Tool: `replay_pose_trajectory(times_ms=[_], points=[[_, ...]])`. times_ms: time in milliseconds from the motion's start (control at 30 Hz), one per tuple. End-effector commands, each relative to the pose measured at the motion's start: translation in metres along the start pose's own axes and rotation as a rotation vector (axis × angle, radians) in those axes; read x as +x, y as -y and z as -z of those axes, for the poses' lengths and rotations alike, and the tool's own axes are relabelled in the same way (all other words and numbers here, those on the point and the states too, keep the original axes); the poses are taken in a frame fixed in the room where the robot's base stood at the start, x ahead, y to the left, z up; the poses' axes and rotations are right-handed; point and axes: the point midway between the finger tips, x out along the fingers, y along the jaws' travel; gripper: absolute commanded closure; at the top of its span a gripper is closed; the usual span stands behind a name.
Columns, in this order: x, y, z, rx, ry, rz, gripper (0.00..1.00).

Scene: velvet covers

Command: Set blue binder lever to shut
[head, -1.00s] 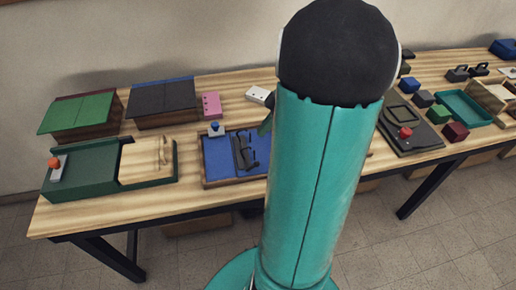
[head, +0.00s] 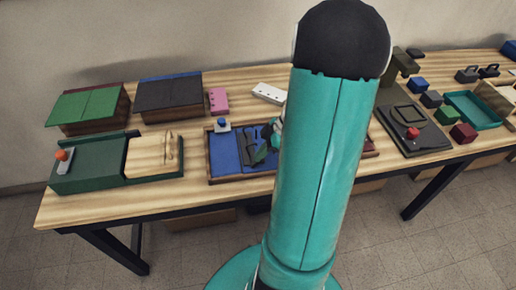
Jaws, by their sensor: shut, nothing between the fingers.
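The blue binder (head: 222,157) lies on the table as a blue panel in a dark wooden frame, left of my arm. Its dark lever mechanism (head: 247,150) sits on the blue panel; my gripper partly covers it, and I cannot tell the lever's position. My gripper (head: 263,153) is shut and empty, low over the mechanism at its right side. I cannot tell whether it touches the lever. My arm hides part of the binder's right side.
A green case with a wooden cover (head: 90,178) lies left. Behind are a pink block (head: 218,100) and a white block (head: 268,93). A dark panel with a red knob (head: 405,140) lies right.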

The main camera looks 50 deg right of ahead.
Motion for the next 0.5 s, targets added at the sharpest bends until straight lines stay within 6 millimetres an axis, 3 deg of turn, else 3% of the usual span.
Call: replay_pose_trajectory(times_ms=[267, 500], points=[[0.000, 0.000, -0.001, 0.001, -0.004, 0.002, 1.00], [0.002, -0.001, -0.015, 0.001, -0.113, 0.025, 1.00]])
